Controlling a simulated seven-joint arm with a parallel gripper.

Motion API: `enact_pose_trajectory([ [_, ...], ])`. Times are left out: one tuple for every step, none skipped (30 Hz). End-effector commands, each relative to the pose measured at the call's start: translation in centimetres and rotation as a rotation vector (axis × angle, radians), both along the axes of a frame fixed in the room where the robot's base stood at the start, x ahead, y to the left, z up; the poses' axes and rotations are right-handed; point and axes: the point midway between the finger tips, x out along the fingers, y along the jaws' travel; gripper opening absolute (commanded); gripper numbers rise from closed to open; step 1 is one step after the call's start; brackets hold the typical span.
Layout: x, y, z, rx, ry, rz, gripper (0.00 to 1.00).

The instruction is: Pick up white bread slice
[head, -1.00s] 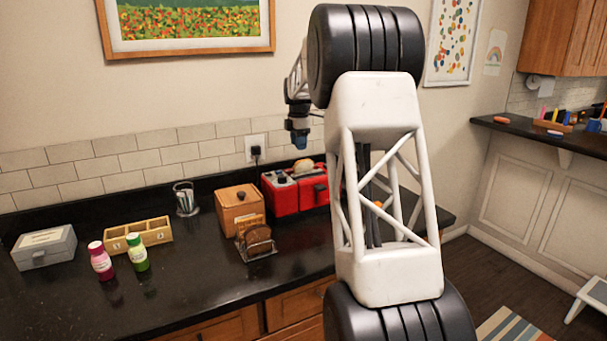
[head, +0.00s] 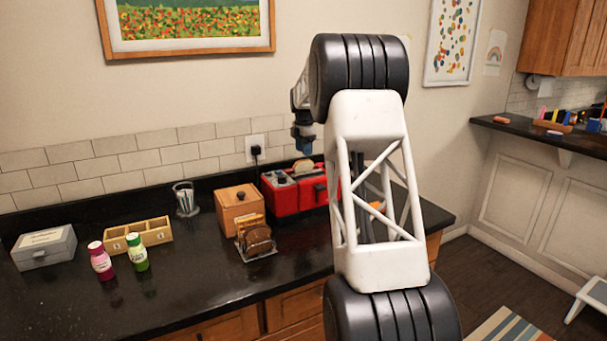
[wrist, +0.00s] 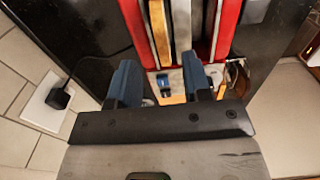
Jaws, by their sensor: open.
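A pale bread slice (head: 303,166) stands upright with its top showing above the red toaster (head: 284,200). My gripper (head: 303,151) is open and just above the slice, with a small gap between them as far as the head view shows. In the wrist view, the open gripper (wrist: 160,68) has its two blue fingers spread apart over the end of the toaster (wrist: 228,30). Thin upright slices show edge-on in the toaster slots there, one browner and one paler; which is the white one is hard to tell. Nothing is held.
A toast rack (head: 257,243) with brown slices stands in front of a wooden box (head: 239,204). A glass (head: 185,198), a wooden tray (head: 155,231), two bottles (head: 137,252) and a grey box (head: 44,249) are to the left. An outlet with a plug (head: 255,148) is behind.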

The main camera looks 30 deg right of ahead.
Motion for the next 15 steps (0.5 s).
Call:
enact_pose_trajectory([
  [-0.01, 0.01, -0.45, 0.0, 0.001, 0.0, 0.45],
  [-0.01, 0.02, -0.67, 0.0, 0.0, 0.0, 0.45],
  [-0.02, 0.02, -0.91, 0.0, 0.0, 0.0, 0.45],
  [-0.02, 0.02, -1.04, 0.0, 0.0, 0.0, 0.45],
  [-0.03, 0.02, -1.12, 0.0, 0.0, 0.0, 0.45],
  [-0.03, 0.03, -1.18, 0.0, -0.001, 0.0, 0.45],
  [-0.03, 0.03, -1.19, 0.0, -0.001, 0.0, 0.45],
  [-0.03, 0.03, -1.19, 0.0, -0.001, 0.0, 0.45],
  [-0.03, 0.03, -1.18, 0.0, -0.001, 0.0, 0.45],
  [-0.03, 0.03, -1.18, 0.0, -0.001, 0.0, 0.45],
  [-0.03, 0.03, -1.18, 0.0, -0.001, 0.0, 0.45],
  [-0.03, 0.02, -1.17, 0.0, -0.001, 0.0, 0.45],
  [-0.03, 0.02, -1.18, 0.0, -0.001, 0.0, 0.45],
  [-0.03, 0.03, -1.2, 0.0, -0.001, 0.0, 0.45],
  [-0.03, 0.03, -1.25, 0.0, 0.0, 0.0, 0.45],
])
